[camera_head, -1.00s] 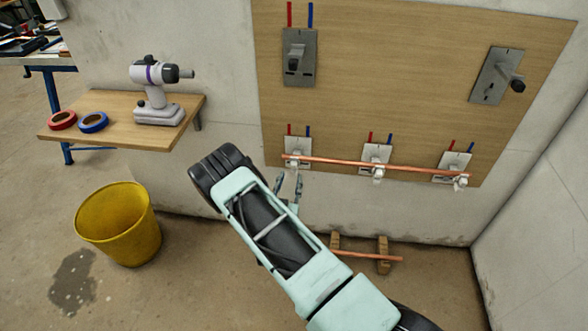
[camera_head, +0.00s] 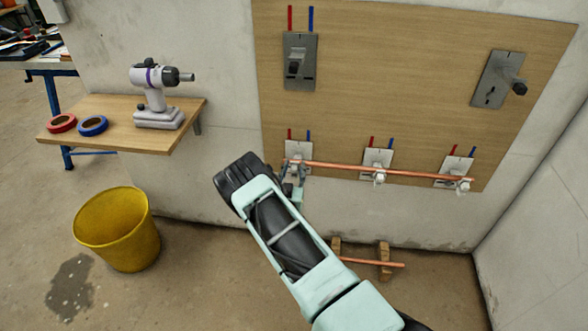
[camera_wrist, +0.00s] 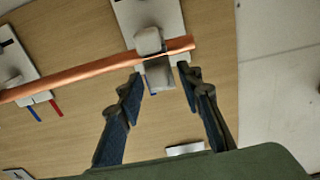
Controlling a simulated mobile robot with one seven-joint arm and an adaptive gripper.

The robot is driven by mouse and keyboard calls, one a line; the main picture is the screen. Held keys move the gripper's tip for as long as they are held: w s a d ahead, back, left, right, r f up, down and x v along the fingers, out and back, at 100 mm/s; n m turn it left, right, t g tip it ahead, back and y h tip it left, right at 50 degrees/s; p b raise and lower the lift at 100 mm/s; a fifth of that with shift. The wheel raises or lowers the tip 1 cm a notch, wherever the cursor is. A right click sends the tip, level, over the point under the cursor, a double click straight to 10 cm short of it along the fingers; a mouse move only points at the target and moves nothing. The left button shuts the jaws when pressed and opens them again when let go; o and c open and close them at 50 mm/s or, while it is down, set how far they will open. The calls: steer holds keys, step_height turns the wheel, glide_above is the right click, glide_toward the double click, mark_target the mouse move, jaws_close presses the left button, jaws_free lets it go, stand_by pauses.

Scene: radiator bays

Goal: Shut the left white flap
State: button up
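The left white flap belongs to the left small bracket (camera_head: 299,149) at the board's lower left; my gripper (camera_head: 293,174) partly hides it in the head view. In the wrist view, turned over, this bracket (camera_wrist: 170,14) carries a pale block (camera_wrist: 148,40) on one side of the copper pipe (camera_wrist: 95,70) and a greyer block (camera_wrist: 159,76) on the other. I cannot tell which is the flap, or how far it is swung. My gripper (camera_wrist: 160,76) is open, its fingertips on either side of the greyer block; contact is unclear.
The pipe (camera_head: 400,173) also crosses the middle bracket (camera_head: 378,159) and right bracket (camera_head: 455,166). Larger plates hang above. A shelf (camera_head: 125,138) with a drill (camera_head: 155,95) and tape rolls is left, over a yellow bucket (camera_head: 117,228). Wooden blocks with a pipe stand below.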

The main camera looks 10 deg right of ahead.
steer(key=shift+c, duration=0.5)
jaws_close()
